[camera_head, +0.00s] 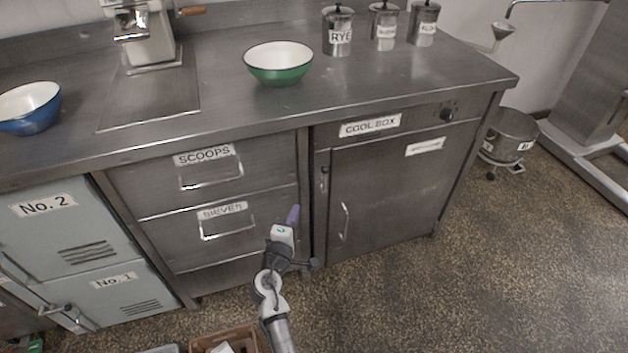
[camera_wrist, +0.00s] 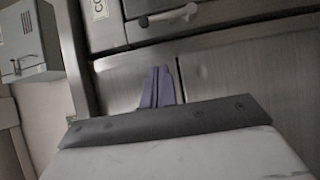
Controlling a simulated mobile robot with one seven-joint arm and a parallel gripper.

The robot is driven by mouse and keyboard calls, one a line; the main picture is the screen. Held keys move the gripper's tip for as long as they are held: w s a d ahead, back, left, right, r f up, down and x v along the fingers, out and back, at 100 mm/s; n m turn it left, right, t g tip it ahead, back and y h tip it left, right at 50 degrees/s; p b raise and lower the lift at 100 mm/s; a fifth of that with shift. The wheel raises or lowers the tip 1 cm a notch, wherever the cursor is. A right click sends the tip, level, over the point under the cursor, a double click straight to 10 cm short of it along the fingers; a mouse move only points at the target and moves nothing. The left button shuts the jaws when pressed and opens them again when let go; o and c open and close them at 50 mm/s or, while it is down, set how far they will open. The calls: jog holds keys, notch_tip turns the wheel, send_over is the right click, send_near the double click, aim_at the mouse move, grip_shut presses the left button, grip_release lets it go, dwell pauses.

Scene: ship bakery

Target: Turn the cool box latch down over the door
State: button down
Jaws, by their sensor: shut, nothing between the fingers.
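The cool box door (camera_head: 388,190) is a grey metal door under the "COOL BOX" label, and it looks shut. Its small latch (camera_head: 324,178) is at the upper left edge of the door; its exact angle is too small to tell. My gripper (camera_head: 293,214) is left of the door and lower than the latch, in front of the drawers and apart from the latch. Its purple fingers are together and empty.
A vertical door handle (camera_head: 345,220) stands out below the latch. Drawers labelled scoops (camera_head: 240,180) and sieves (camera_head: 260,243) with handles are behind my gripper. A dark knob (camera_head: 447,115) is at the upper right. A brown crate (camera_head: 238,334) is on the floor; floor before the door is clear.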

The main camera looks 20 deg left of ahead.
dwell(0.3)
jog(key=p, duration=0.2)
send_near(324, 179)
jog(key=w+a+r, duration=0.1)
jog(key=w+a, duration=0.3)
jog(key=shift+w+d+f+p, duration=0.1)
jog(key=shift+w+d+p, duration=0.4)
jog(key=shift+w+d, duration=0.9)
